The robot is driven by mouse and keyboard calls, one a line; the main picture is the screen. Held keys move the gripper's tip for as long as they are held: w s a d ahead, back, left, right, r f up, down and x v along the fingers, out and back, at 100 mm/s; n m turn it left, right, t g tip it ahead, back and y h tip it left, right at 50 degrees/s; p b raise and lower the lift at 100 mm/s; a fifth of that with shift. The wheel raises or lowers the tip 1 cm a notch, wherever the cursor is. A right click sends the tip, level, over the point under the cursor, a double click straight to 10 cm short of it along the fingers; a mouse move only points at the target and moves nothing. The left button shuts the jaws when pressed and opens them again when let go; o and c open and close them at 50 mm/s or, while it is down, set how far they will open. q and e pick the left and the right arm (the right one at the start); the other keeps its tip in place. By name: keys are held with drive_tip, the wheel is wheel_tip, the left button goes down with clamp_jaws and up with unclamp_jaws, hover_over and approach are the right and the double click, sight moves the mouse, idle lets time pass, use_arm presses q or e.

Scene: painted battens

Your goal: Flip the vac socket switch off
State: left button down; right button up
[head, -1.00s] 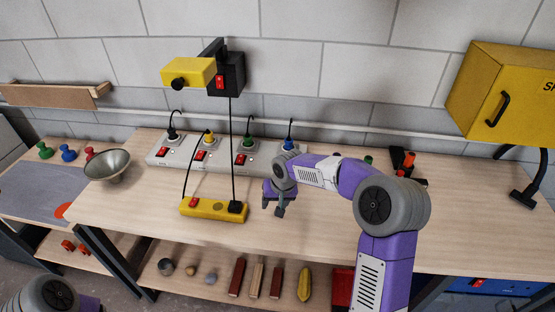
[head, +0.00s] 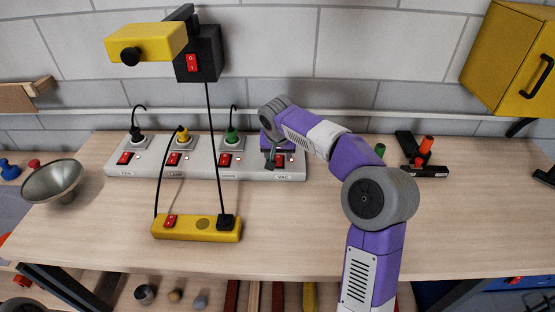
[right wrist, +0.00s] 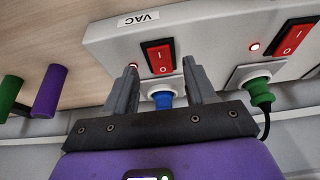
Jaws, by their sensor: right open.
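The long grey-white power strip (head: 205,170) lies on the bench against the wall. Its vac socket, at the right end beside the VAC label (head: 284,177), has a red rocker switch (right wrist: 159,57) marked I and O. A blue plug (right wrist: 162,99) sits in the vac socket. My right gripper (head: 274,160) is over this end of the strip and partly hides the switch in the head view. In the right wrist view the gripper (right wrist: 160,64) is open, its fingers straddling the blue plug near the switch. My left gripper is out of view.
A neighbouring switch (right wrist: 296,37) and green plug (right wrist: 260,92) sit close beside. A yellow power strip (head: 196,228) lies in front, with cords rising nearby. A metal bowl (head: 53,181) stands left. The bench's front right is clear.

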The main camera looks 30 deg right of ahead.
sight(278, 164)
drive_tip(key=shift+x, duration=1.05)
drive_tip(key=shift+c, duration=0.3)
clamp_jaws()
drive_tip(key=g+p, duration=0.1)
drive_tip(key=p, duration=0.4)
drive_tip(key=g+y+p, duration=0.1)
drive_tip(key=p, duration=0.4)
drive_tip(key=shift+w+d+r, duration=0.25)
drive_tip(key=shift+w+r, duration=0.1)
drive_tip(key=shift+w, duration=0.05)
drive_tip(key=shift+f+y+p, duration=0.15)
drive_tip(key=shift+y+p, duration=0.15)
drive_tip(key=shift+p, duration=0.3)
drive_tip(key=shift+o, duration=0.3)
unclamp_jaws()
wheel_tip(278, 164, up, 7)
drive_tip(key=p, duration=0.1)
drive_tip(key=shift+s+a+r, duration=0.2)
drive_tip(key=shift+s+a, duration=0.1)
drive_tip(key=shift+s, duration=0.1)
